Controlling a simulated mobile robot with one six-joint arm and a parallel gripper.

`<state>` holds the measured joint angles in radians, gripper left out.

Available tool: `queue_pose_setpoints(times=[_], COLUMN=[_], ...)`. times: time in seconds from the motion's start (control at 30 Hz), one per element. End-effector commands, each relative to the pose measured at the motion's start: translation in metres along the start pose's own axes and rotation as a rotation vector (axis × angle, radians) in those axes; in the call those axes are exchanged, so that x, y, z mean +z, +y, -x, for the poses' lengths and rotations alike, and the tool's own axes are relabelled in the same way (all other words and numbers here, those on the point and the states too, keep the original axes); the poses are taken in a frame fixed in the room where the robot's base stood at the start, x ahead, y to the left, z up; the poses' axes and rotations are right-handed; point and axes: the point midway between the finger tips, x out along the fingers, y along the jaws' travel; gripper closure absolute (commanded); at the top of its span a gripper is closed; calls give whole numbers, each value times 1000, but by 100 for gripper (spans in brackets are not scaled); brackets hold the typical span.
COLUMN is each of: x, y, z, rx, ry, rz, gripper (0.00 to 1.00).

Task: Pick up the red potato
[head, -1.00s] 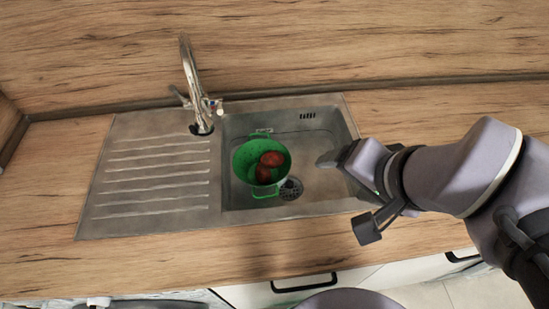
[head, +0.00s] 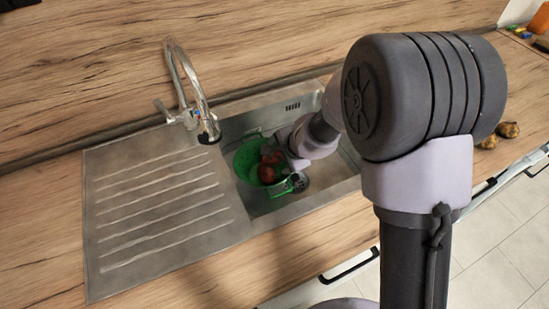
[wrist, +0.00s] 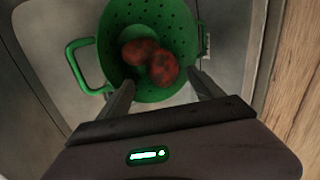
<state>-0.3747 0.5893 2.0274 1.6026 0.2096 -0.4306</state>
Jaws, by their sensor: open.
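Two red potatoes lie together in a green colander (head: 241,159) that stands in the sink basin. In the wrist view one red potato (wrist: 163,67) is nearer my gripper and the other (wrist: 138,51) is just beyond it to the left. They also show in the head view (head: 268,167), partly behind my arm. My gripper (wrist: 160,90) is open and empty, with a finger on each side of the colander's near rim, short of the potatoes. The colander (wrist: 114,30) has a loop handle at its left.
The steel sink has a ribbed drainboard (head: 150,215) at left and a tap (head: 190,90) arching at the back. Basin walls surround the colander. Brown round items (head: 508,130) lie on the wooden counter at far right.

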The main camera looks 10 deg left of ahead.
Motion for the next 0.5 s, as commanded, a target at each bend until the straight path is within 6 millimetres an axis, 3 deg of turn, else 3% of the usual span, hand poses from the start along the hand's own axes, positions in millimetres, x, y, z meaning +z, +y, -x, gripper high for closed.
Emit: queue_pose_setpoints(times=[0.3, 0.5], x=[0, 0], y=[-3, -4], z=[-53, -60], rx=[-1, -2], ry=[-1, 0], rz=[0, 0], gripper=[24, 24])
